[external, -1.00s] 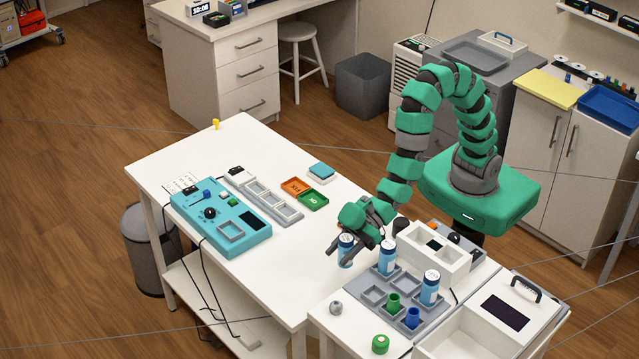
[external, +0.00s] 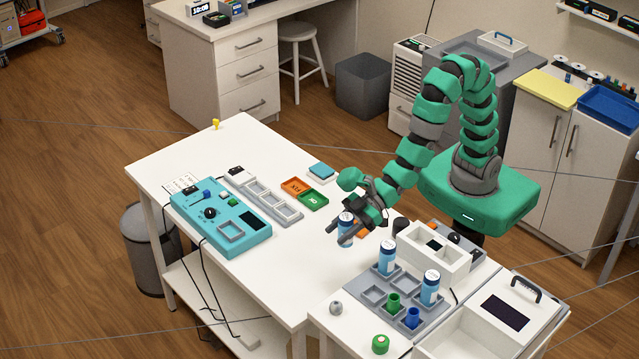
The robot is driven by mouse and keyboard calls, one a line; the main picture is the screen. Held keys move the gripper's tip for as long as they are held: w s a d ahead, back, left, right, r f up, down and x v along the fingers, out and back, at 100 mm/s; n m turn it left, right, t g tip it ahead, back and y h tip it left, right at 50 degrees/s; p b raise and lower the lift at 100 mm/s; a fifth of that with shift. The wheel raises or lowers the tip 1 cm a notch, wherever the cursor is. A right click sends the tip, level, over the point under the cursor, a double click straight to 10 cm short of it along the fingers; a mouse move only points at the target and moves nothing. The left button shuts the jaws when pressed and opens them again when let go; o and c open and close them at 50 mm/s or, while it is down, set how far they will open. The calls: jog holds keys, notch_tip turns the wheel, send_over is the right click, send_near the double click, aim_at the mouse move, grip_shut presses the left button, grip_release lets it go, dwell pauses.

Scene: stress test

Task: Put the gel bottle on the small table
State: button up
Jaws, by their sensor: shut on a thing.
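My gripper (external: 346,232) is shut on a blue bottle with a pale cap (external: 346,218). The fingers hide part of the bottle, and I cannot read its label. It is at the right part of the long white table (external: 285,270); I cannot tell whether its base is clear of the top. Two similar blue bottles stand upright in a grey tray (external: 373,296): one at the back (external: 386,258) and one at the right (external: 429,290). No table here is clearly marked as the small one.
The grey tray also holds a green cup (external: 393,303) and a blue cup (external: 412,318). A white box (external: 435,262) stands behind it. A teal device (external: 220,220) and orange and green trays (external: 313,200) lie on the long table. Its front middle is clear.

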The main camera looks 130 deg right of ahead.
jog(key=d+r+m+g+h+b, duration=0.1)
jog(key=d+r+m+g+h, duration=0.25)
jog(key=d+m+h, duration=0.85)
jog(key=s+d+f+g+y, duration=0.1)
jog(key=s+d+f+g, duration=0.25)
jog(key=s+d, duration=0.4)
jog(key=shift+n, duration=0.3)
jog(key=f+b, duration=0.1)
jog(key=f, duration=0.2)
jog(key=w+f+b, duration=0.1)
jog(key=f, duration=0.2)
jog(key=w+d+f+b, duration=0.1)
jog(key=f+b, duration=0.1)
jog(key=f, duration=0.1)
jog(key=shift+f, duration=0.1)
jog(key=o, duration=1.1)
